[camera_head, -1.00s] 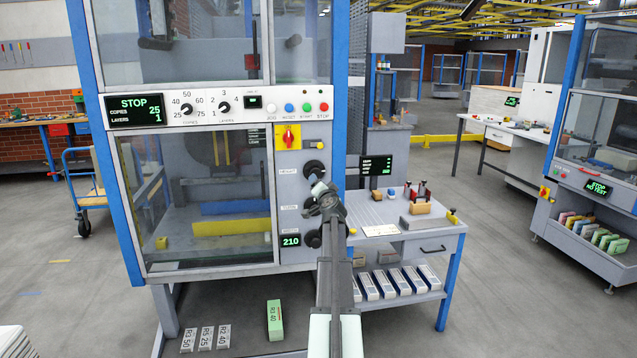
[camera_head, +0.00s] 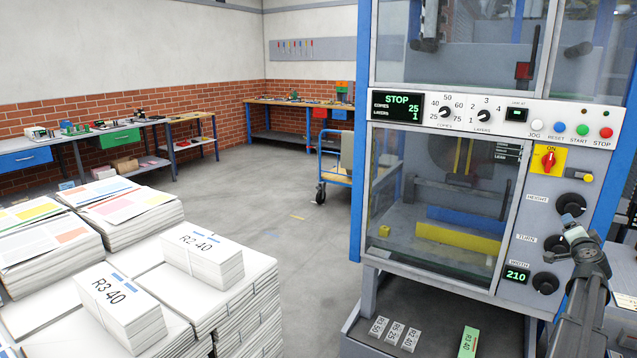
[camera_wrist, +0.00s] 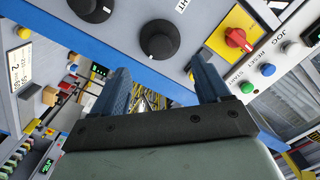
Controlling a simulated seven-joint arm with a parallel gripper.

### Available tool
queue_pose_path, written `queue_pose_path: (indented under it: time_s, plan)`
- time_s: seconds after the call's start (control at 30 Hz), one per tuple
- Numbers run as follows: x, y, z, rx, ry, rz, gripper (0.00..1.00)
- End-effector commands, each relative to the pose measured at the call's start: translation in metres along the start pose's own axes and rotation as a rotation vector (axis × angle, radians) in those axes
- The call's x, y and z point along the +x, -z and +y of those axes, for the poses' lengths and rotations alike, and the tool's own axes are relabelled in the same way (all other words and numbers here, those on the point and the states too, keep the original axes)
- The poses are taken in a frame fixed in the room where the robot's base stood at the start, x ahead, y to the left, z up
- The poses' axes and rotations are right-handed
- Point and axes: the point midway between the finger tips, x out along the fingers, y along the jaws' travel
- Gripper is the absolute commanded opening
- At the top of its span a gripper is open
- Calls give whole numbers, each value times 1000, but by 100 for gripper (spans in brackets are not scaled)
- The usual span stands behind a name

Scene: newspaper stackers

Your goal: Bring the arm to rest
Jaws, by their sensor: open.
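My gripper (camera_head: 566,232) is at the right of the head view, raised in front of the stacker's control column, near the black TURN and HEIGHT knobs. In the wrist view my gripper (camera_wrist: 165,90) has its two blue-grey fingers spread apart, with nothing between them. The HEIGHT knob (camera_head: 571,205) is close by; a black knob (camera_wrist: 160,40) stands beyond the fingers in the wrist view. I cannot tell from the head view whether the gripper touches the panel. The stacker's display (camera_head: 397,106) reads STOP, copies 25, layers 1. The width display (camera_head: 516,275) reads 210.
Paper stacks (camera_head: 130,215) and bundles marked R2 40 (camera_head: 202,252) and R3 40 (camera_head: 122,305) fill the lower left. Several labelled blocks (camera_head: 394,333) and a green block (camera_head: 469,342) lie on the stacker's lower shelf. A blue cart (camera_head: 333,170) stands behind.

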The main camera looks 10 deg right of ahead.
Motion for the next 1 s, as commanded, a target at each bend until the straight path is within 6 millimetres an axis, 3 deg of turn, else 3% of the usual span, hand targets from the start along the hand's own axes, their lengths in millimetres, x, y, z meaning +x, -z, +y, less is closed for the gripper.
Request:
queue_pose_path:
  time_s: [0.17,0.27,0.37,0.57,0.7,1.0]
  plan:
    - [-6,-38,3,-44,-12,-187,76]
    - [-23,-66,12,-105,-50,-322,76]
    - [-52,-98,30,-179,-118,-463,76]
    - [-105,-171,97,-259,-274,-698,76]
    - [-144,-236,134,-305,-366,-860,76]
    - [-232,-368,182,-414,-499,-1170,76]
